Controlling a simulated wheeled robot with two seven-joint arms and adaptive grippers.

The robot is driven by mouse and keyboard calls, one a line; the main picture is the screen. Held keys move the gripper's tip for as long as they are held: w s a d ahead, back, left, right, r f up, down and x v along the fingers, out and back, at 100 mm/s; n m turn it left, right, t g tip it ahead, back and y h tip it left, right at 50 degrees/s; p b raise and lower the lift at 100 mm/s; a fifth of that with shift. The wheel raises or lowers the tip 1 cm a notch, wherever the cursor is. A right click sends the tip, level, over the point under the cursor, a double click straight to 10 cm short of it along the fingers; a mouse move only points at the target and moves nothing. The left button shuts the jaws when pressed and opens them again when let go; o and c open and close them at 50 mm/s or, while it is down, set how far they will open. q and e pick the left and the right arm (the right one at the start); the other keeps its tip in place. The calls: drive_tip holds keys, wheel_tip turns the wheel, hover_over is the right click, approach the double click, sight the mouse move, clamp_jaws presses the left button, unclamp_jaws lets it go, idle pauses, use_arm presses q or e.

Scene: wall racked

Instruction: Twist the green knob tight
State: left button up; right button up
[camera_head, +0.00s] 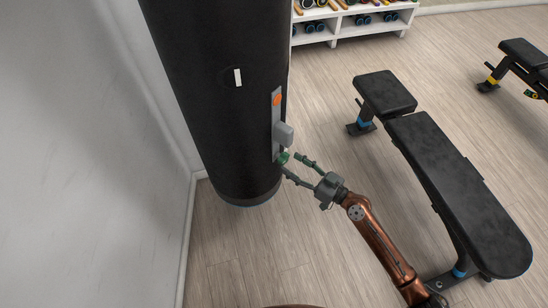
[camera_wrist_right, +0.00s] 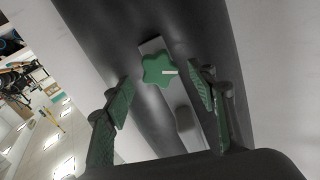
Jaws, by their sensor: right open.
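The green knob (camera_head: 283,157) sits low on a grey plate (camera_head: 276,105) on the side of a large black cylinder (camera_head: 220,110). In the right wrist view the knob (camera_wrist_right: 159,71) is star-shaped with a white mark on its face, and it lies ahead, between the fingers' lines. My right gripper (camera_head: 294,166) is open beside the knob, its fingers spread. In the right wrist view the green-padded fingers (camera_wrist_right: 163,104) show a gap around the knob, with no clear contact. My left gripper is not in view.
A grey block (camera_head: 283,134) juts from the plate just above the knob, with an orange button (camera_head: 277,99) higher up. A black bench (camera_head: 440,165) stands to the right. A white shelf (camera_head: 350,22) is at the back. A white wall (camera_head: 85,150) is at left.

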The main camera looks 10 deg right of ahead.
sight(286, 160)
drive_tip(key=x, duration=0.5)
drive_tip(key=shift+f, duration=0.1)
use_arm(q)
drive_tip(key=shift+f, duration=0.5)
use_arm(e)
drive_tip(key=shift+c, duration=0.6)
drive_tip(key=c, duration=1)
drive_tip(key=shift+c, duration=0.2)
